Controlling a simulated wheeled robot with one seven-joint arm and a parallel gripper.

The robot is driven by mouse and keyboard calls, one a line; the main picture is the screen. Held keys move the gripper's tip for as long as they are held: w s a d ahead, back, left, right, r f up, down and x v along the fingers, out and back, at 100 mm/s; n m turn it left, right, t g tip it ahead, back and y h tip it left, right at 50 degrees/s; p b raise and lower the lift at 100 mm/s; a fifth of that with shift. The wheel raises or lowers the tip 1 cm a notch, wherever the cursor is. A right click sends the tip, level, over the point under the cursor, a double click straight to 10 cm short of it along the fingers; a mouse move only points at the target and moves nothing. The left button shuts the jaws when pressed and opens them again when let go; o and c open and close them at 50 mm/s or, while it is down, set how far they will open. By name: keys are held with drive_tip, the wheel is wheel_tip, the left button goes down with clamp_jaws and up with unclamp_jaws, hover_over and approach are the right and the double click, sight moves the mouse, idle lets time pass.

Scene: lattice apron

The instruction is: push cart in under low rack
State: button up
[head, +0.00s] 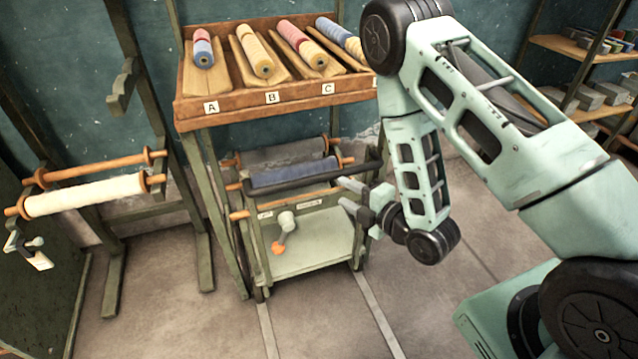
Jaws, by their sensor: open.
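The cart (313,256) is a low green frame with a pale flat deck, holding a dark blue roll (293,174) and a grey roll across its top. It stands at the front of the low rack (209,140), partly between the rack's green legs. The rack has a sloped wooden top with trays of coloured spools labelled A, B and C. My gripper (347,196) is open and empty at the cart's right front, close to its dark top bar (318,176). I cannot tell whether it touches the bar. My arm hides the rack's right side.
Two pale floor rails (378,316) run forward from under the cart. A stand with a cream roll (85,195) is at the left. Shelves (590,60) with blocks and small items are at the far right. The floor in front of the cart is clear.

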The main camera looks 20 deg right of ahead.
sight(323, 180)
drive_tip(key=x, duration=1)
drive_tip(key=shift+w+p, duration=0.1)
drive_tip(key=shift+p, duration=0.25)
clamp_jaws()
drive_tip(key=shift+w, duration=0.1)
